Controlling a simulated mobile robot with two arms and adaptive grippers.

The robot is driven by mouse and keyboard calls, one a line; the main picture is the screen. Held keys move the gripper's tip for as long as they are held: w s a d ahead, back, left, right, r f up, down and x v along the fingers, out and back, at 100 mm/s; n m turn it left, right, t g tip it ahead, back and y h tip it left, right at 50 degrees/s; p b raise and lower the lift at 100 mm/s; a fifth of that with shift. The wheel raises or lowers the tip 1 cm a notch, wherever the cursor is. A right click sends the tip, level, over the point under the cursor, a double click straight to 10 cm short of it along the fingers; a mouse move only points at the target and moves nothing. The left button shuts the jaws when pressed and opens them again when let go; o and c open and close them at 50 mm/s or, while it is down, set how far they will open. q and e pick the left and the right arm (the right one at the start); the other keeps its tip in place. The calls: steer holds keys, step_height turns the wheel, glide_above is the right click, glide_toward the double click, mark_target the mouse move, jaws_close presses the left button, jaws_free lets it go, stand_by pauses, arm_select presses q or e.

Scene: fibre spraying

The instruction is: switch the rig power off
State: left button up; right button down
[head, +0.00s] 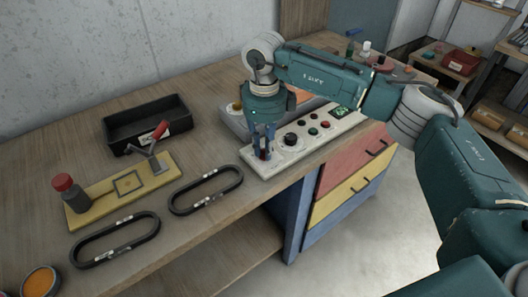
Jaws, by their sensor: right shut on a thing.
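A white control panel (318,138) lies on the wooden workbench near its right front edge. It carries a black knob (290,139), several red and green buttons and a small green display (342,111). My right gripper (263,153) points down at the panel's left end. It is shut on a small switch there, which the fingers mostly hide. I cannot tell which way the switch is set. My left gripper is not in view.
A grey box (233,120) is behind the panel. Coloured drawers (345,185) are below.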

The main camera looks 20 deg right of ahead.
steer(key=shift+r+n+b, duration=0.1)
steer(key=shift+n+b, duration=0.4)
steer(key=shift+n, duration=0.5)
steer(key=shift+w, duration=0.1)
steer(key=c, duration=1.7)
jaws_free()
steer(key=shift+o, duration=0.2)
step_height(320, 180, up, 12)
